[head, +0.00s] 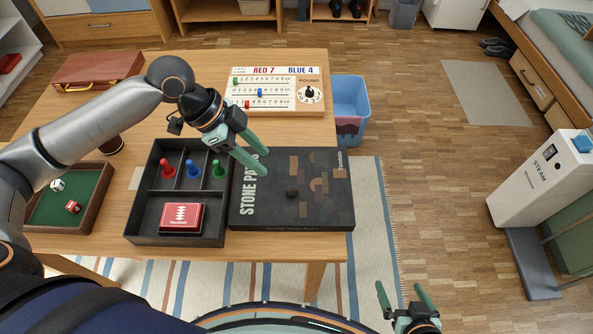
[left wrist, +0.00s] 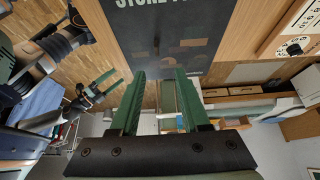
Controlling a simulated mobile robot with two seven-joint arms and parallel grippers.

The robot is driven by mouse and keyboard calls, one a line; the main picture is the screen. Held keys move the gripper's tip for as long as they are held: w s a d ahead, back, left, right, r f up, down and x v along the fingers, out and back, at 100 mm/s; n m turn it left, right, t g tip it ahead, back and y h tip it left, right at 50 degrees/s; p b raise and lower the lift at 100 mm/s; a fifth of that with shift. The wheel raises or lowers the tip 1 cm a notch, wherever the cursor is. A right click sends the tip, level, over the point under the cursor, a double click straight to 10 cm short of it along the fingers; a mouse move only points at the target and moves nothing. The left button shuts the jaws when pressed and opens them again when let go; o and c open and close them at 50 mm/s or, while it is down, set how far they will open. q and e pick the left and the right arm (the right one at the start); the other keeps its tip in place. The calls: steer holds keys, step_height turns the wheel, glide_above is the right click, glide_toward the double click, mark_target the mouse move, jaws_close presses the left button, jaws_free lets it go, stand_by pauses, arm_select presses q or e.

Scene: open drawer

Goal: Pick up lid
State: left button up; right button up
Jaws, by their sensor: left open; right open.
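The dark game-box lid (head: 310,205) lies flat on the table, with "STONE PA…" printed along its left side and a small dark knob-like piece in its middle. It also shows in the left wrist view (left wrist: 160,22). My left gripper (head: 266,163) is open and empty over the lid's upper left part; I cannot tell how high. Its fingers hide part of the title. In the left wrist view, the open fingers (left wrist: 160,75) point at the lid. My right gripper (head: 399,288) is open and empty, low at the bottom right, away from the table.
A black compartment tray (head: 134,225) with pawns and a red card box (head: 182,217) stands just left of the lid. A scoreboard (head: 290,106) lies behind it. A green dice tray (head: 95,208) is at the left. A blue bin (head: 358,95) stands beyond the table's right edge.

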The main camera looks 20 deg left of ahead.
mark_target(291, 189)
arm_select(q)
steer(key=x, duration=0.8)
steer(key=b+x, duration=0.1)
steer(key=x, duration=0.2)
steer(key=shift+s+d+f, duration=0.25)
steer(key=shift+s+f, duration=0.05)
steer(key=shift+f, duration=0.1)
steer(key=shift+c, duration=0.3)
jaws_close()
steer(key=shift+r, duration=0.1)
stand_by(0.4)
